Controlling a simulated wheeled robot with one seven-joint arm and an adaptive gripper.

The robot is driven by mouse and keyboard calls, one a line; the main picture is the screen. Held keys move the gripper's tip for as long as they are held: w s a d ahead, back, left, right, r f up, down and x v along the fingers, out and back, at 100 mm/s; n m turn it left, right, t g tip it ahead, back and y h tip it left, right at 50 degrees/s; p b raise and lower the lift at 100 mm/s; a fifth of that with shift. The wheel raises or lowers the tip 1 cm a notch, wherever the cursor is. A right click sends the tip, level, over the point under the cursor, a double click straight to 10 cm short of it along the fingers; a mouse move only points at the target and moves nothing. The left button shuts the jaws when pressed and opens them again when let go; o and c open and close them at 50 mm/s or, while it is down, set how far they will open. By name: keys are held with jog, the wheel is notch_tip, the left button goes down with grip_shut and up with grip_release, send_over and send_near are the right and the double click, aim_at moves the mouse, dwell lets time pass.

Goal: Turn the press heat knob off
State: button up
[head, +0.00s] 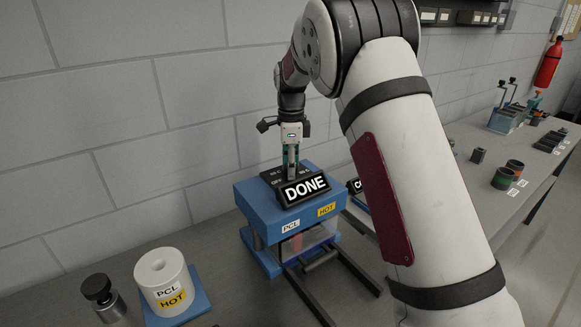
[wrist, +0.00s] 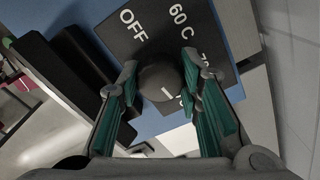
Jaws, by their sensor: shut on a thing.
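The blue press (head: 262,212) stands on the bench in the head view, with a black dial plate, a DONE sign (head: 304,189) and PCL and HOT labels. My gripper (head: 291,158) points down onto the dial plate. In the wrist view the round dark heat knob (wrist: 160,82) sits between the fingers of my gripper (wrist: 159,66), which is shut on it. A short white mark on the knob lies towards its lower right, away from the OFF label (wrist: 133,25). The 60 C label (wrist: 180,22) is readable; other labels are partly hidden by the right finger.
A white PCL HOT drum (head: 163,283) stands on a blue base at the front left, beside a dark-topped metal weight (head: 102,297). Dark rails extend from the press front. Small cups (head: 508,174) stand further right along the bench. A block wall is close behind.

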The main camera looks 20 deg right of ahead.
jog(key=n+b, duration=0.2)
jog(key=n, duration=0.2)
jog(key=n+b, duration=0.1)
jog(key=n, duration=0.4)
jog(key=n+b, duration=0.1)
jog(key=n, duration=0.2)
jog(key=shift+n, duration=0.3)
jog(key=n+b, duration=0.1)
jog(key=n, duration=0.3)
jog(key=shift+n, duration=0.3)
jog(key=n, duration=0.4)
jog(key=shift+n+b, duration=0.3)
jog(key=n, duration=0.8)
jog(key=shift+d+n, duration=0.1)
jog(key=shift+n, duration=2.2)
